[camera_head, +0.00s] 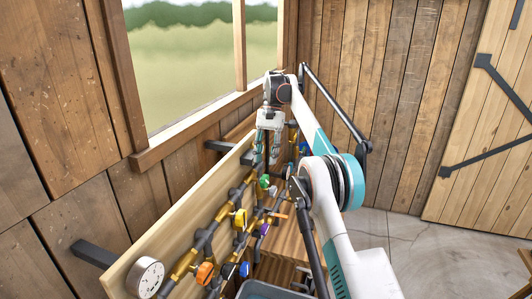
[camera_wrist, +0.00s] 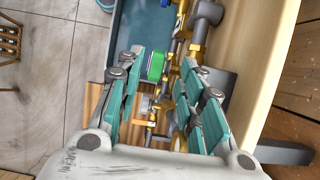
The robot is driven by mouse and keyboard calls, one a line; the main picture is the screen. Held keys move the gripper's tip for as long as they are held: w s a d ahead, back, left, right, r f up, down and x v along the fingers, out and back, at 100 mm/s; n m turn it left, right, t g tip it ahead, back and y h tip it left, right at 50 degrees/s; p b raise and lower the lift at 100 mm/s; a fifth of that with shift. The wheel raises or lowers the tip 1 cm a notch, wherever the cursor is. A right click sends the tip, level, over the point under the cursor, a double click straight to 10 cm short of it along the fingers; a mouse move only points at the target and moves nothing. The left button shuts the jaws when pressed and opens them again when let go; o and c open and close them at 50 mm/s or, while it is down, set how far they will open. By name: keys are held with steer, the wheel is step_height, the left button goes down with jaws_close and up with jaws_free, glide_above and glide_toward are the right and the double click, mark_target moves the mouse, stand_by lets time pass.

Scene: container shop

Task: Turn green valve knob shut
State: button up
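The green valve knob (camera_wrist: 156,67) shows in the wrist view, up from the picture's middle, between the lines of my two fingers. In the head view a small green knob (camera_head: 264,181) sits on the pipes just below my gripper. My gripper (camera_head: 266,158) points down beside the pipe board. In the wrist view its teal-padded fingers (camera_wrist: 162,72) are spread apart, with no object visibly clamped between them. I cannot tell whether a finger touches the green knob. Part of the pipework behind my fingers is hidden.
A wooden board (camera_head: 178,222) carries brass and dark pipes with a gauge (camera_head: 145,277), yellow (camera_head: 240,218), orange (camera_head: 205,272) and blue (camera_head: 228,271) knobs. A blue-grey bin (camera_head: 262,291) lies below. The concrete floor (camera_head: 420,262) at right is mostly clear.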

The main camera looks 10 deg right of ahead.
steer(key=shift+r, duration=0.7)
steer(key=shift+s+b, duration=0.1)
steer(key=shift+b, duration=0.5)
